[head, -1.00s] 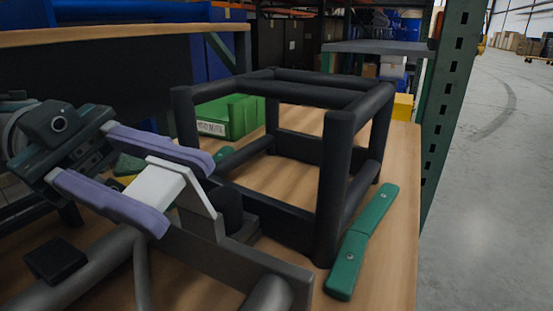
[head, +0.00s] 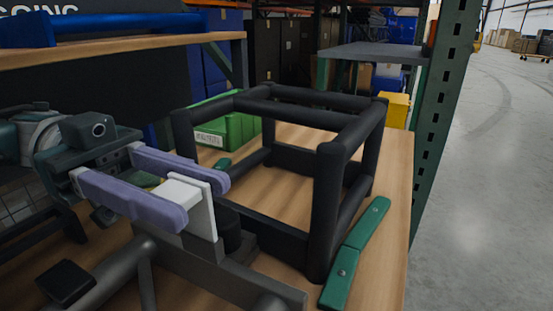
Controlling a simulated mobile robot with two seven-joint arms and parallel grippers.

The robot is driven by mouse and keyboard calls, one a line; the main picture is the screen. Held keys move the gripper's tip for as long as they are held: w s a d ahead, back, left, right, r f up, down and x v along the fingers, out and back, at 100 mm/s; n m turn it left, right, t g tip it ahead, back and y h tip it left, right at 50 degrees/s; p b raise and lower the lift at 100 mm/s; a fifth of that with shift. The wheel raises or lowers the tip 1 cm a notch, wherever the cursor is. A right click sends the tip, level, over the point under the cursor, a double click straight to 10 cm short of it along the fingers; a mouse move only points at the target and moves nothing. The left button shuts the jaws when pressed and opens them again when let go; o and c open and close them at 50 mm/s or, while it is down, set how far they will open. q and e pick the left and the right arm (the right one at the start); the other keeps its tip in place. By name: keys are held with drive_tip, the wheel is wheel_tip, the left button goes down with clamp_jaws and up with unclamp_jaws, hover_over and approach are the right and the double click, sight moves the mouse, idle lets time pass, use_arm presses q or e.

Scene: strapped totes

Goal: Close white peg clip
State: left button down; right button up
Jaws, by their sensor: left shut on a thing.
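The white peg clip (head: 201,215) stands near the left front corner of a black tubular frame (head: 328,210), by a dark grey bar. Its white block and upright plate show between and just past the purple fingers. My left gripper (head: 202,199) comes in from the left, its two purple fingers on either side of the white block, shut on it. The near finger hides part of the clip's lower side, so I cannot tell how it meets the part beneath. My right gripper is not in view.
A green bin (head: 228,130) stands behind the black frame. A hinged green strip (head: 356,250) lies along the table's right edge. A yellow box (head: 395,110) and a green rack post (head: 438,110) are at the back right. Bare wooden tabletop (head: 290,195) shows inside the frame.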

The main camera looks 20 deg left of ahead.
sight(186, 183)
use_arm(q)
drive_tip(key=shift+w+r+n+p, duration=0.25)
drive_tip(key=shift+w+n+p, duration=0.25)
drive_tip(key=shift+n, duration=0.8)
drive_tip(key=shift+w, duration=0.1)
drive_tip(key=c, duration=0.5)
unclamp_jaws()
drive_tip(key=shift+f, duration=0.1)
drive_tip(key=shift+c, duration=0.2)
wheel_tip(186, 183, up, 20)
drive_tip(key=p, duration=0.5)
drive_tip(key=shift+o, duration=0.3)
